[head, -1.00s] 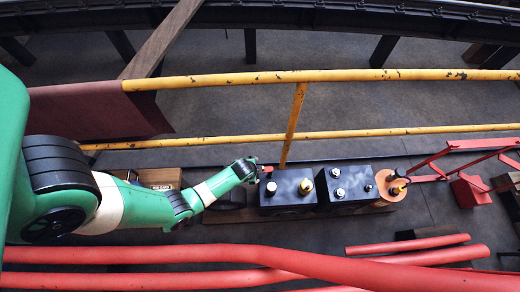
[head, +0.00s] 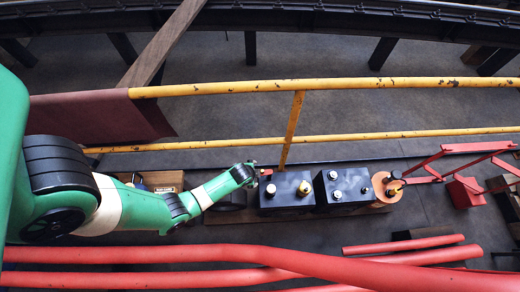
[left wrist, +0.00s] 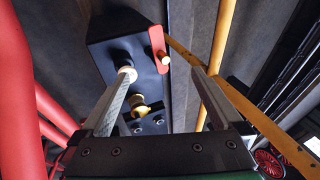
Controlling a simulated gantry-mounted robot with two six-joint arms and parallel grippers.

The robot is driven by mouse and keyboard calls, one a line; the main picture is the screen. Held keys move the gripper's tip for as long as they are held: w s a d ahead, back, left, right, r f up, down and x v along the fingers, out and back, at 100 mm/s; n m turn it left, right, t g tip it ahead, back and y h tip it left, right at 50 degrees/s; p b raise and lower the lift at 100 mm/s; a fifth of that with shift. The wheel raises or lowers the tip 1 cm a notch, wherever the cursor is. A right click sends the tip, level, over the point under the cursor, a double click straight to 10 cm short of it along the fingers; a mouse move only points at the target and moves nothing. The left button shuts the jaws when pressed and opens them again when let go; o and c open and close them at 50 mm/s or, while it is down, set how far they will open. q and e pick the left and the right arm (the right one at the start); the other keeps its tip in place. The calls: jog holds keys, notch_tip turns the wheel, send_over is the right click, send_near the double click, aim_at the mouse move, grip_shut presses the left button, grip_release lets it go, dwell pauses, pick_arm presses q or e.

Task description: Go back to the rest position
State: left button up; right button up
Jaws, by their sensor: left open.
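My left gripper (head: 259,172) is at the left end of the first black box (head: 285,186) in the head view, beside a small red piece (head: 268,172). In the left wrist view, my left gripper (left wrist: 163,72) has its two fingers well apart. The black box (left wrist: 120,40) lies beyond them, with a red lever (left wrist: 156,42), a pale round knob (left wrist: 126,74) and a brass knob (left wrist: 139,106) on it. No thing is seen held between the fingers; whether the left finger touches the pale knob cannot be told. My right gripper is not in view.
A second black box (head: 343,183) and a round copper-coloured part (head: 385,187) stand to the right. Yellow rails (head: 330,86) run behind, with a slanted yellow post (head: 292,130). Thick red pipes (head: 200,253) run along the front. A wooden box (head: 163,180) lies behind my left arm.

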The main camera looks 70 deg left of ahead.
pick_arm(q)
jog(key=p+v, duration=0.5)
jog(key=v, duration=0.1)
jog(key=shift+r, duration=0.2)
jog(key=shift+d, duration=0.15)
